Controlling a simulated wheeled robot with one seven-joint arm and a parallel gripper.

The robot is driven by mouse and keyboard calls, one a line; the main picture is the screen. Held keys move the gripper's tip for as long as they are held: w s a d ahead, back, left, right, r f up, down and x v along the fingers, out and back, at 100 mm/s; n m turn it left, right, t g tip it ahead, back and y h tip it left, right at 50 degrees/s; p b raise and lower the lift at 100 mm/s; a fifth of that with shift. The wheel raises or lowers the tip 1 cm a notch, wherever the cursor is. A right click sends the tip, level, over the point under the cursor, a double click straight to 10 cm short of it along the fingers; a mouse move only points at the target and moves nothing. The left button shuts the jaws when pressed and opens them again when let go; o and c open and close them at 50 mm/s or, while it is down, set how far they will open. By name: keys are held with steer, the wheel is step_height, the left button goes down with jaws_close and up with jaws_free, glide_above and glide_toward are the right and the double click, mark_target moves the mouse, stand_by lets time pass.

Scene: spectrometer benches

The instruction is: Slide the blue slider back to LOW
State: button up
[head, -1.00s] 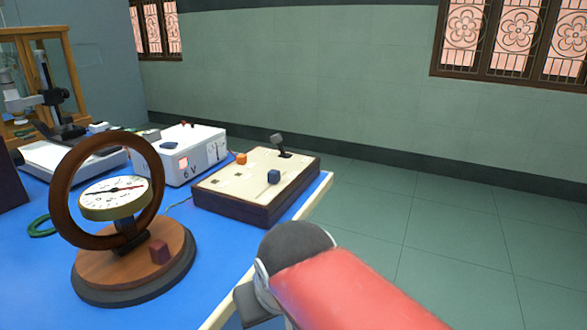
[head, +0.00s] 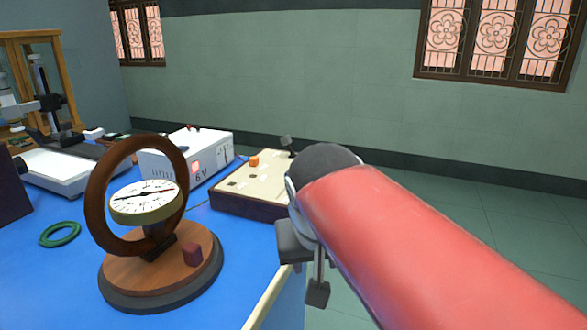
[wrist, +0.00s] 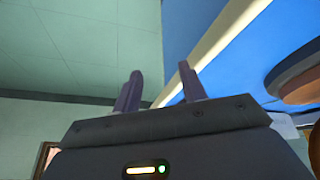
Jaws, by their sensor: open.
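The cream-topped box (head: 240,188) with a dark wooden side stands at the right end of the blue bench, partly behind my red arm. An orange knob (head: 254,161) and a dark lever (head: 288,143) show on its top. The blue slider is not visible now; my arm covers the part of the box where it showed earlier. My gripper (wrist: 160,84) is open and empty in the wrist view, its two fingers apart over the bench's pale edge and the floor. The box is not recognisable in the wrist view.
A round brown coil with a compass dial (head: 145,202) on a wooden base stands at the front of the bench. A white 6 V power supply (head: 188,158) is behind it. A green ring (head: 60,234) lies at left. The floor right of the bench is clear.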

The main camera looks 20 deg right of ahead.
steer(key=w+r+m+g+h, duration=0.1)
steer(key=w+r+m, duration=0.2)
steer(key=w+r, duration=0.45)
steer(key=w+r+m, duration=0.3)
steer(key=w+r, duration=0.2)
steer(key=w, duration=0.6)
steer(key=b+x, duration=0.1)
steer(key=x, duration=0.2)
steer(key=b+x, duration=0.1)
steer(key=x, duration=0.3)
steer(key=shift+a, duration=0.2)
steer(key=shift+s, duration=0.1)
jaws_close()
